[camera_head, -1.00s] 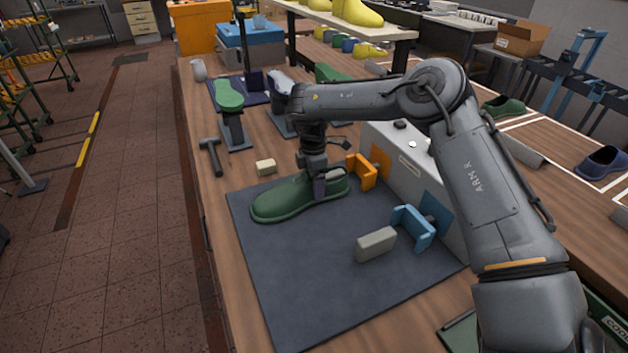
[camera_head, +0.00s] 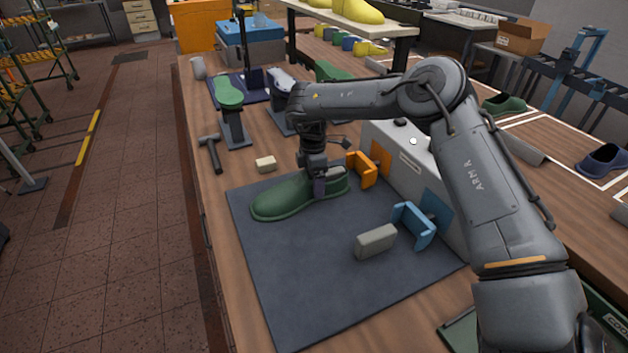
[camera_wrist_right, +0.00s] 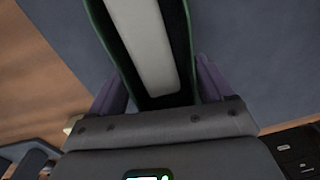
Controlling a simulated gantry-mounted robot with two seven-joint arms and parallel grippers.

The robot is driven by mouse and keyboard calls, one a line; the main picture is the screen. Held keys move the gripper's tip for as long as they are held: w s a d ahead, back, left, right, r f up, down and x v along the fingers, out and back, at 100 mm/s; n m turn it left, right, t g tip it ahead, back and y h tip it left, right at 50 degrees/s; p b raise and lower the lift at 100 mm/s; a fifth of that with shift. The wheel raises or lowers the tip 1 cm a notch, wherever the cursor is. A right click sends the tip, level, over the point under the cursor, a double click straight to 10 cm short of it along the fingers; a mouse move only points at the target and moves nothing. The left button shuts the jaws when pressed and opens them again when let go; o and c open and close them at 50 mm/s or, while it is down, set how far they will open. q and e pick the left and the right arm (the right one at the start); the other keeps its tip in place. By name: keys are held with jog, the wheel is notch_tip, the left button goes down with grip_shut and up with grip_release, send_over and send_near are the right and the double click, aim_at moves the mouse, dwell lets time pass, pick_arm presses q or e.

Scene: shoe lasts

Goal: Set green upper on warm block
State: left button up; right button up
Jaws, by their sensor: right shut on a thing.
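The green upper (camera_head: 283,199) lies sole down on the dark mat, its toe to the left and its heel by the orange bracket (camera_head: 362,170). My right gripper (camera_head: 319,186) is shut on the rear part of the upper from above. In the right wrist view its purple fingers (camera_wrist_right: 160,84) stand on either side of the green walls (camera_wrist_right: 104,28). A pale block (camera_wrist_right: 145,45) shows inside the upper's opening, apparently the block at the orange station; its lower part is hidden by the upper. My left gripper is not in view.
A grey block (camera_head: 376,241) stands before a blue bracket (camera_head: 413,225) on the mat (camera_head: 300,285). A white housing (camera_head: 405,155) backs both brackets. A small cream block (camera_head: 266,163) and a hammer (camera_head: 209,150) lie beyond the mat. The mat's front is clear.

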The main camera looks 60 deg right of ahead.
jog(key=o, duration=1)
jog(key=shift+r, duration=0.1)
jog(key=r+p, duration=0.1)
jog(key=r, duration=0.2)
jog(key=r+p, duration=0.1)
jog(key=r, duration=0.2)
jog(key=r+p, duration=0.1)
jog(key=r, duration=0.2)
jog(key=shift+w+d+r, duration=0.15)
jog(key=shift+w+d, duration=0.05)
jog(key=shift+w, duration=0.05)
jog(key=shift+r, duration=0.65)
